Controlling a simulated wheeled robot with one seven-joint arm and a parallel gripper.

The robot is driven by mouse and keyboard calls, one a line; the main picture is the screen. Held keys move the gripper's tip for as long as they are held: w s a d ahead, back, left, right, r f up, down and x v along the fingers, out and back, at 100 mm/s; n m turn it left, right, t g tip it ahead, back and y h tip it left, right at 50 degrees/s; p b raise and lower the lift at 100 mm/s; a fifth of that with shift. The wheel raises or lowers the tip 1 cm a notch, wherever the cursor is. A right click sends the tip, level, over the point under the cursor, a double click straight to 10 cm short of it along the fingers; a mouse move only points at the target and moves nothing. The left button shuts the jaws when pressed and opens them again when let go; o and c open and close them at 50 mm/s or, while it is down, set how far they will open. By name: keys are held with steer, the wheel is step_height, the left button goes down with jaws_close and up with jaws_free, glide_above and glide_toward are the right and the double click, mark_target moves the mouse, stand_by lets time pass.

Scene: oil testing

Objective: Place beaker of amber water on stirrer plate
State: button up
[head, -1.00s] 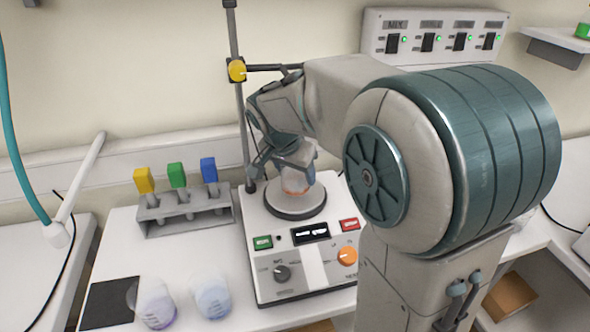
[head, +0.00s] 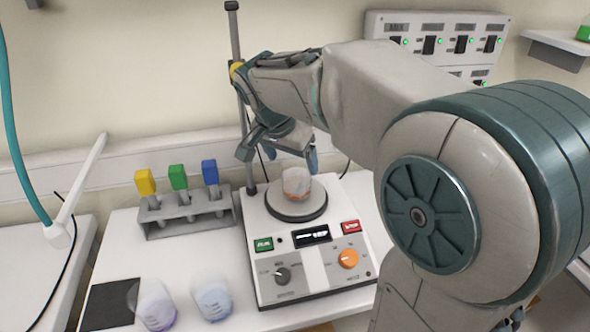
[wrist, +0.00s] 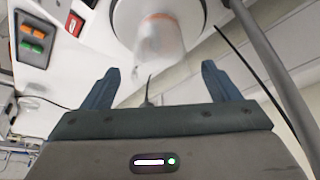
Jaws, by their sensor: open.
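The beaker of amber water (head: 296,183) stands upright on the round plate of the stirrer (head: 297,211). In the wrist view the beaker (wrist: 158,38) shows just beyond my fingertips, with an orange tint at its far end, on the pale round plate (wrist: 122,22). My gripper (head: 280,155) is open and empty, above and behind the beaker in the head view. In the wrist view my gripper's two fingers (wrist: 160,82) are spread wide, and the beaker is clear of them.
A vertical stand rod (head: 238,100) rises close beside my gripper. A rack with yellow, green and blue-topped items (head: 185,218) stands to the left. Beakers of purple (head: 157,310) and blue liquid (head: 213,300) stand at the front left, near a black pad (head: 108,305).

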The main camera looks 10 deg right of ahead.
steer(key=v, duration=0.5)
steer(key=shift+s+d+f+n+y, duration=0.55)
steer(key=shift+s+f+n, duration=0.95)
steer(key=shift+s+f, duration=1.1)
steer(key=shift+s+d+f+n+y, duration=0.45)
steer(key=shift+s+f+n, duration=1.2)
steer(key=shift+s, duration=1.65)
steer(key=shift+s+d+f+n+y, duration=0.55)
steer(key=shift+s+f+n, duration=0.8)
steer(key=shift+s+f, duration=1.3)
steer(key=shift+s+a+r, duration=0.1)
steer(key=shift+s+r, duration=0.15)
steer(key=shift+r, duration=0.1)
